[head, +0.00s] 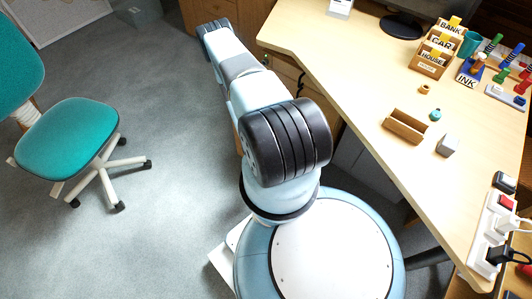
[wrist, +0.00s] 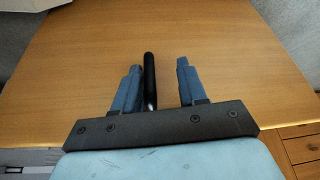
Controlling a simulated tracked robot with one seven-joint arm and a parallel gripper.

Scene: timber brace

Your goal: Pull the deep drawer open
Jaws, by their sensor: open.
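A wide, plain wooden front (wrist: 230,75), apparently that of the deep drawer, fills most of the wrist view. A dark, slim bar handle (wrist: 149,72) stands on it. My gripper (wrist: 159,64) is open, with the handle between its two blue-grey fingers, closer to the left finger. A small gap seems to show on the left and a wider one on the right. In the head view my arm hides the gripper and the handle. Part of the wooden drawer unit (head: 285,72) shows under the desk, beside my arm. I cannot tell there how far the drawer stands out.
The desk top (head: 350,70) overhangs on the right and carries a letter sorter (head: 433,55), stamps, a small wooden tray (head: 405,126) and a power strip (head: 490,235). A teal swivel chair (head: 70,140) stands at left. The grey carpet (head: 180,200) between is clear.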

